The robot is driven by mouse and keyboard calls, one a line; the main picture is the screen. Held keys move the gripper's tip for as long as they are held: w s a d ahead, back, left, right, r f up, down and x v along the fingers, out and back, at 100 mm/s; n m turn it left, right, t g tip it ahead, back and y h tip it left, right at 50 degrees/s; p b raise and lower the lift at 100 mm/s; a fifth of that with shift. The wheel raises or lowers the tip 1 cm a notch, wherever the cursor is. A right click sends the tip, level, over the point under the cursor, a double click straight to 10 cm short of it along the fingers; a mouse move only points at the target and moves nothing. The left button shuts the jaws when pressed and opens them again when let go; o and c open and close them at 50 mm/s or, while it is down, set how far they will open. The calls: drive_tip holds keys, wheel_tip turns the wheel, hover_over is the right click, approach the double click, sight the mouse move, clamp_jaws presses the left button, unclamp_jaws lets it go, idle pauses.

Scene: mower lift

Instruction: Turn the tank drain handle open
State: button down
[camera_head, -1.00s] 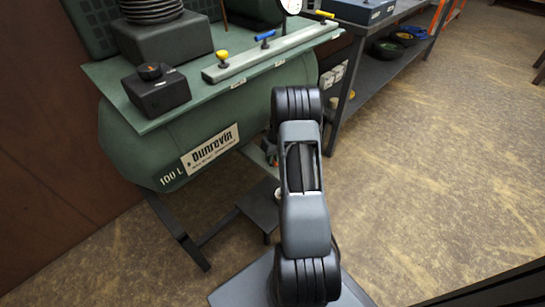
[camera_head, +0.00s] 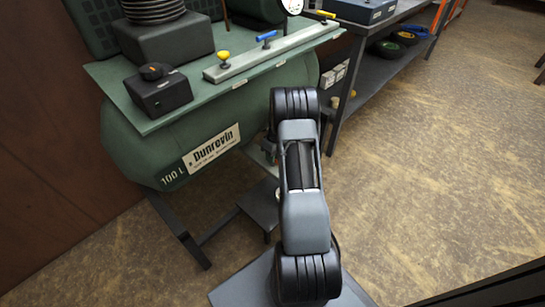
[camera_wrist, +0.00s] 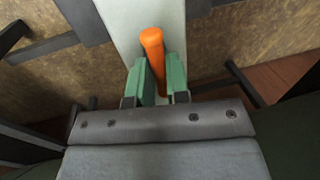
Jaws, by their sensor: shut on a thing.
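The orange tank drain handle (camera_wrist: 153,42) shows in the wrist view, standing out between the green fingers of my gripper (camera_wrist: 161,75). My gripper is shut on the handle. Its mount and anything behind the fingers are hidden. In the head view the green 100 L tank (camera_head: 140,160) stands at the left, with a white label. My arm covers the tank's lower right side there, so the handle and the gripper do not show in that view.
A black box with a knob (camera_head: 158,90) and a rail with yellow and blue valve handles (camera_head: 265,56) sit on the tank's top plate. A grey shelf unit (camera_head: 372,80) stands behind at the right. The floor (camera_head: 440,170) at the right is clear.

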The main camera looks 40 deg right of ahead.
drive_tip(key=shift+w+a+r, duration=0.1)
drive_tip(key=c, duration=1.3)
unclamp_jaws()
drive_tip(key=shift+a, duration=0.1)
drive_tip(key=shift+o, duration=0.8)
drive_tip(key=shift+d, duration=0.2)
wheel_tip(320, 180, up, 14)
drive_tip(key=d+p, duration=0.2)
drive_tip(key=p, duration=0.2)
drive_tip(key=shift+w+d+f, duration=0.15)
drive_tip(key=shift+d+f, duration=0.1)
drive_tip(key=shift+d, duration=0.05)
